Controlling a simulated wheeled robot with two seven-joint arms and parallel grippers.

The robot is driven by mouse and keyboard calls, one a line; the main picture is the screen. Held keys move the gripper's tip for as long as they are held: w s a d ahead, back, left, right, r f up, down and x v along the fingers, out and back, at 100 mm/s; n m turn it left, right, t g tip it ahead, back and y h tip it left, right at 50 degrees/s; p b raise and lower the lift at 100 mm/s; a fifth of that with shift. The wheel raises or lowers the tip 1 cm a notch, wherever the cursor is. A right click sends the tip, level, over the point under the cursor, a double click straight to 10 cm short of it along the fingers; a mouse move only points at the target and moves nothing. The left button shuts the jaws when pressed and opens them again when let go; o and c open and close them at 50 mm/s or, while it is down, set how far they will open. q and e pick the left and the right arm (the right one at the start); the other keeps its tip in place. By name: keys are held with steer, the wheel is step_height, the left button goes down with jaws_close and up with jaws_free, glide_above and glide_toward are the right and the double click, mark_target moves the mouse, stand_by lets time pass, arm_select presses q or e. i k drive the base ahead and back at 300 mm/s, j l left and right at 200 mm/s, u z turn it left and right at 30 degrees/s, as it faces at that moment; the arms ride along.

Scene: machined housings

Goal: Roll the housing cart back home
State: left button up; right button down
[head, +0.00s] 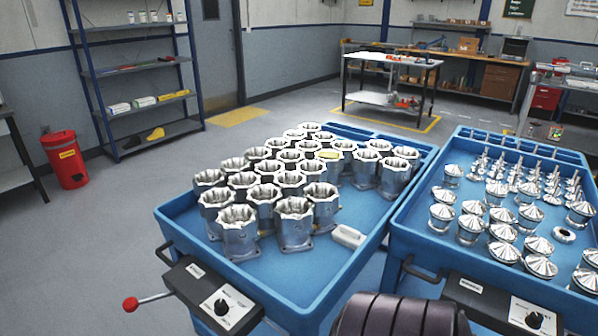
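The housing cart (182,222) is a blue tray cart in the middle of the head view. Several silver housings (294,224) with scalloped rims stand upright in rows on it, and one farther back has a yellow ring on top. The cart's front has a dark push handle (168,256), a control box with a dial (222,306) and a lever with a red knob (130,304). Neither of my grippers shows in the head view.
A second blue cart (405,228) with cone-topped parts stands close on the right, with a narrow gap. A red bin (65,160) and blue shelving (150,130) stand at the left wall. A yellow floor patch (237,117) lies behind. Grey floor at left is clear.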

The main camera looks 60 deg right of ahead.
mark_target(274, 293)
steer(key=z, duration=2.1)
